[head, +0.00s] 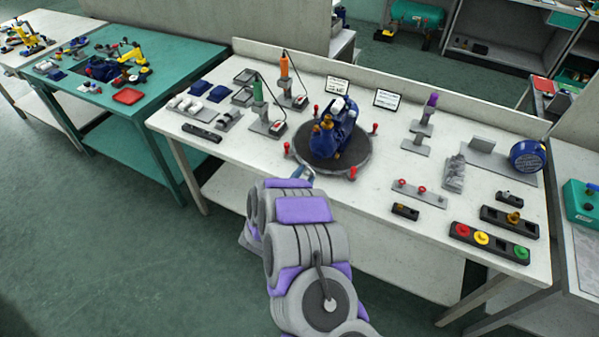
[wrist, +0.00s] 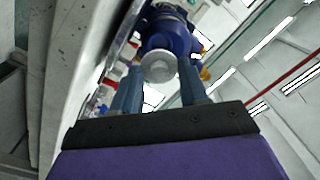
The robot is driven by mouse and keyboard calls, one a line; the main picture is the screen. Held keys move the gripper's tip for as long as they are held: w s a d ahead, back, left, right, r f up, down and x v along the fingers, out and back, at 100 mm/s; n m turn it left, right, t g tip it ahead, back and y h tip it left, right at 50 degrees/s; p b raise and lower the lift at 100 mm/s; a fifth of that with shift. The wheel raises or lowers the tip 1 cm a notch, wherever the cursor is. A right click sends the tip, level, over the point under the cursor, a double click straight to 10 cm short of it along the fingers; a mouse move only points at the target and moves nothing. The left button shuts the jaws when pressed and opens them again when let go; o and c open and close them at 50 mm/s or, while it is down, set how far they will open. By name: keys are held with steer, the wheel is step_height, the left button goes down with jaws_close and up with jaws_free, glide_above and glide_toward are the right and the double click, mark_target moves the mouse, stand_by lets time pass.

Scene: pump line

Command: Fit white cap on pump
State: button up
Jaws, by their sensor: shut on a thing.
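The blue pump (head: 340,135) stands on a round dark turntable (head: 345,166) near the table's front edge. It has brass-coloured fittings, and a white part shows on its upper side. In the wrist view the pump (wrist: 168,25) is just beyond the fingertips. My gripper (head: 303,172) is at the table's front edge, lower left of the pump. Its fingers (wrist: 160,84) are shut on a round pale disc, the white cap (wrist: 159,66), its face towards the wrist camera. In the wrist view the cap overlaps the pump; I cannot tell whether they touch.
Red posts (head: 352,173) stand around the turntable. A grey tray with white pieces (head: 190,104) is at the left, near orange (head: 284,65) and green (head: 257,90) upright tools. A button strip (head: 490,241) lies at the right. Some bare tabletop lies right of the turntable.

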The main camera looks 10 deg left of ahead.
mark_target(308, 171)
steer(key=shift+p+x, duration=1.3)
steer(key=shift+x, duration=1.95)
steer(key=shift+s+d, duration=0.1)
steer(key=shift+b, duration=0.85)
steer(key=shift+w+d, duration=0.2)
steer(key=shift+w, duration=0.2)
steer(key=o, duration=1.1)
steer(key=shift+s+a, duration=0.1)
